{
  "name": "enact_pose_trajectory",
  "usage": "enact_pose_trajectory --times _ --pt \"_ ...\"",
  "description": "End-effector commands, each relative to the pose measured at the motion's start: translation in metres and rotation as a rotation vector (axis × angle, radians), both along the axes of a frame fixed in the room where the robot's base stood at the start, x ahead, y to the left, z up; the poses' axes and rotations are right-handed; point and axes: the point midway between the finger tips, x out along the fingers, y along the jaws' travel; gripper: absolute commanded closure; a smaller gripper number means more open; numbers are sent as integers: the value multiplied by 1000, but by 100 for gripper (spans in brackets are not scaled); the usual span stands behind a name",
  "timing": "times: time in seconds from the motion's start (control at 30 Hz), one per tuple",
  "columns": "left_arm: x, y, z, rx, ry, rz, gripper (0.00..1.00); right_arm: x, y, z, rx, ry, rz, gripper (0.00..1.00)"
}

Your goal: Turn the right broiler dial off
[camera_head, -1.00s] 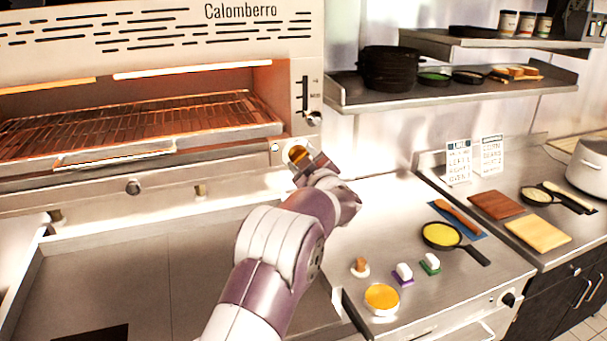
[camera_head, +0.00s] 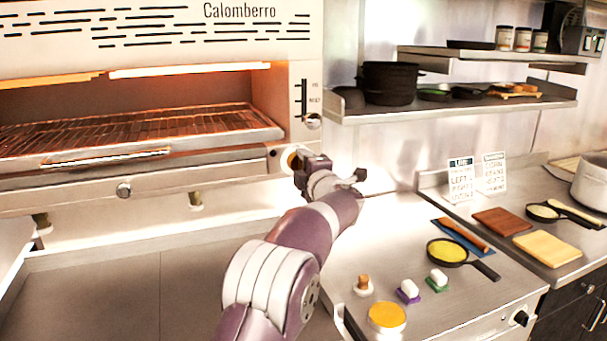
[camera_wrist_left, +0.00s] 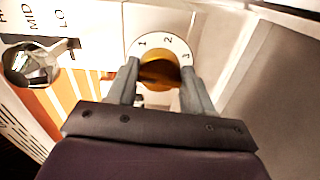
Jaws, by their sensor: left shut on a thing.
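The broiler (camera_head: 240,40) stands at the left in the head view, its rack (camera_head: 130,130) lit orange from within. The right broiler dial (camera_head: 290,158) sits at the lower right of its front, partly hidden by my left gripper (camera_head: 300,165). In the left wrist view, the dial's amber knob (camera_wrist_left: 160,72) lies between the two grey fingers of my left gripper (camera_wrist_left: 160,82). A white ring with the numbers 1, 2 and 3 surrounds the knob. The gripper is shut on the knob. Its exact pointer setting is unclear. My right gripper is out of view.
A round lever knob (camera_head: 312,121) on a slot sits just above the dial; it also shows in the wrist view (camera_wrist_left: 30,65). A shelf (camera_head: 450,108) is above.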

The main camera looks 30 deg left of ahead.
Motion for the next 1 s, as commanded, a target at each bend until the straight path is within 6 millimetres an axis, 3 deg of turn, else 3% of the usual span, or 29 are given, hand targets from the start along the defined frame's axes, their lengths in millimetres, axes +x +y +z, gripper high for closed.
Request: enact_pose_trajectory --times 0.77,0.8,0.83,1.0 --pt "0 0 -2 -61 -65 1 79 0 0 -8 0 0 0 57" --pt "0 0 -2 -61 -65 1 36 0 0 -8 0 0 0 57" --pt "0 0 -2 -61 -65 1 26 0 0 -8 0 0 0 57" --pt "0 0 -1 -59 -66 1 24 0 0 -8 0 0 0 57"
